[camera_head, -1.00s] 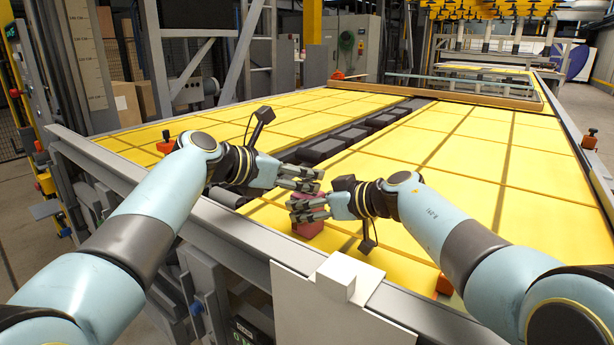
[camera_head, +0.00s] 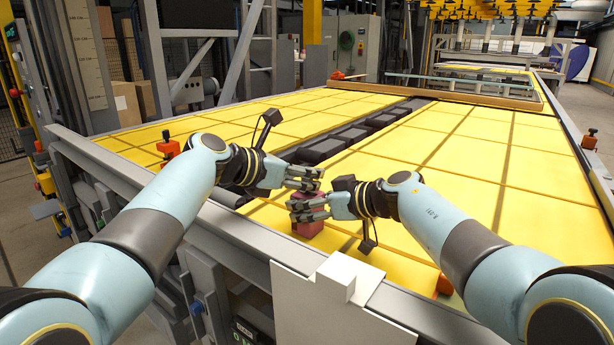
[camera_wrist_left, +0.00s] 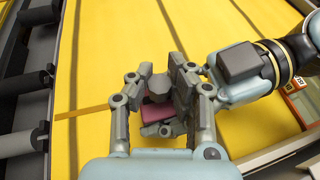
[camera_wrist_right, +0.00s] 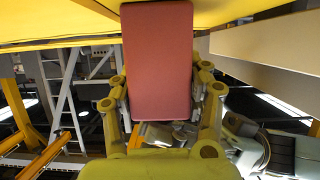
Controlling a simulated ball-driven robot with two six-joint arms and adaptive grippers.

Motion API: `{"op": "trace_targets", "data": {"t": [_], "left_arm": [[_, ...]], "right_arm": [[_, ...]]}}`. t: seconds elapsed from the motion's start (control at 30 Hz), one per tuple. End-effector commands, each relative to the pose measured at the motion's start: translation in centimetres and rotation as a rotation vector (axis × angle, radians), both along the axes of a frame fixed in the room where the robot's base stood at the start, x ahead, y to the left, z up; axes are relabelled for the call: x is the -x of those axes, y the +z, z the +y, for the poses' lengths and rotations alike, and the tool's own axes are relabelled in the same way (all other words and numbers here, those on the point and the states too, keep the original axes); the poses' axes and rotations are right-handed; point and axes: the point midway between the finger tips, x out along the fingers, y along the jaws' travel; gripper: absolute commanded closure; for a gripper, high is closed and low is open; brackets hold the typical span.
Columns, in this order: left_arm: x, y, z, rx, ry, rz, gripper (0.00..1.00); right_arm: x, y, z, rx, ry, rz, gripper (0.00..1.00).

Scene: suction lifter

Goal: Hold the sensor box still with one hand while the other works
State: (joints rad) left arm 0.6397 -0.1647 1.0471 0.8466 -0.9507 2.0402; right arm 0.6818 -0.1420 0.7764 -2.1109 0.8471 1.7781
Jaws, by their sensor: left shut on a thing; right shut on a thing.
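The sensor box is a pinkish-red block (camera_head: 308,229) above the near end of the yellow table. My right gripper (camera_head: 293,210) is shut on it; the block fills the space between the fingers in the right wrist view (camera_wrist_right: 157,60). My left gripper (camera_head: 318,179) is just above and beyond the right one, close to the box. In the left wrist view its fingers close around a small grey rounded part (camera_wrist_left: 160,84) in front of the pink box (camera_wrist_left: 155,111). Fingers hide much of the box and of the grey part, so I cannot tell how they join.
The yellow table surface (camera_head: 480,165) is wide and mostly clear, with a dark roller strip (camera_head: 350,133) along its middle. A grey rail and white plate (camera_head: 335,310) edge the near side. An orange-red piece (camera_head: 444,285) sits at the near right edge.

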Motion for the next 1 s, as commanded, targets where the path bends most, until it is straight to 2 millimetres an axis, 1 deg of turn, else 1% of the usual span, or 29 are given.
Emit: {"op": "trace_targets", "data": {"t": [0.33, 0.53, 0.77, 0.8, 1.0], "left_arm": [[0.0, 0.0, 0.1, -0.003, 0.001, -0.002, 1.0], [1.1, 0.0, -1.4, -0.001, 0.0, -0.002, 1.0], [1.1, 0.0, -1.5, -0.001, -0.001, -0.001, 1.0], [1.1, 0.0, -1.5, 0.0, -0.001, -0.001, 0.81], [1.1, 0.0, -1.5, -0.001, 0.0, -0.001, 0.55]], "right_arm": [[0.0, 0.0, 0.0, 0.0, 0.0, 0.0, 0.88], [0.0, 0.0, 0.0, 0.0, 0.0, 0.0, 0.88], [0.0, 0.0, 0.0, 0.001, 0.0, 0.001, 0.88], [0.0, 0.0, 0.0, 0.001, 0.0, 0.001, 0.88], [0.0, 0.0, 0.0, 0.0, 0.0, 0.0, 0.88]]}}
